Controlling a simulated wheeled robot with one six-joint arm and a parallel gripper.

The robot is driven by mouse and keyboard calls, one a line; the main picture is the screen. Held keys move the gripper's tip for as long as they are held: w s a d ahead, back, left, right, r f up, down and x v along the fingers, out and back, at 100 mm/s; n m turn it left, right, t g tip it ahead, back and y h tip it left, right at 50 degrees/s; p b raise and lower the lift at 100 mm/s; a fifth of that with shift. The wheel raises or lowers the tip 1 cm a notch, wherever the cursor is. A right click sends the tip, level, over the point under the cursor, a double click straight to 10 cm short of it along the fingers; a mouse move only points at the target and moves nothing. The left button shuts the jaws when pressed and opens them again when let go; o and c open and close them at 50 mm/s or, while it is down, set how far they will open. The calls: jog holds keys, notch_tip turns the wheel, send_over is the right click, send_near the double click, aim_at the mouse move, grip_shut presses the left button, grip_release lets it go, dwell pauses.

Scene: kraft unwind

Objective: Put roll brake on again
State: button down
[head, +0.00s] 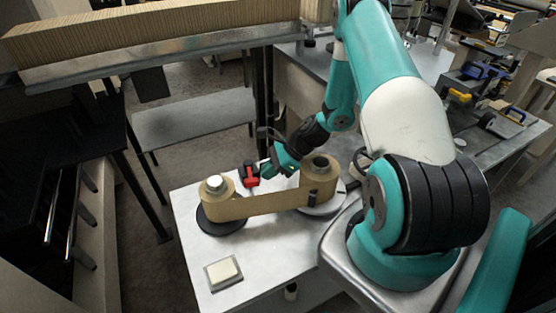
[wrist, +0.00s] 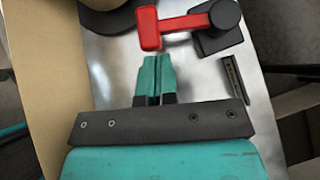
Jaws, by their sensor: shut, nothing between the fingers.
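The roll brake is a red lever (wrist: 178,24) on a black pivot block (wrist: 222,38), at the top of the wrist view. Its red end also shows in the head view (head: 250,179), behind the paper strip. My gripper (wrist: 157,60) is shut and empty, its teal fingertips just below the lever's broad red end in the wrist view. A small gap seems to separate them; I cannot tell the height difference. In the head view my gripper (head: 267,169) is right of the red part. Brown kraft paper (head: 262,203) runs between a left roll (head: 215,190) and a right roll (head: 321,172).
The rolls stand on a light metal table (head: 260,250). A pale square button plate (head: 223,272) lies near its front left. In the wrist view brown paper (wrist: 40,80) borders the left side, and a dark slotted bar (wrist: 233,80) lies at right.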

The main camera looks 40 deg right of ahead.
jog(key=shift+w+a+f, duration=0.15)
jog(key=shift+a+f, duration=0.1)
jog(key=shift+f, duration=0.05)
jog(key=shift+w+a, duration=0.1)
jog(key=shift+a, duration=0.75)
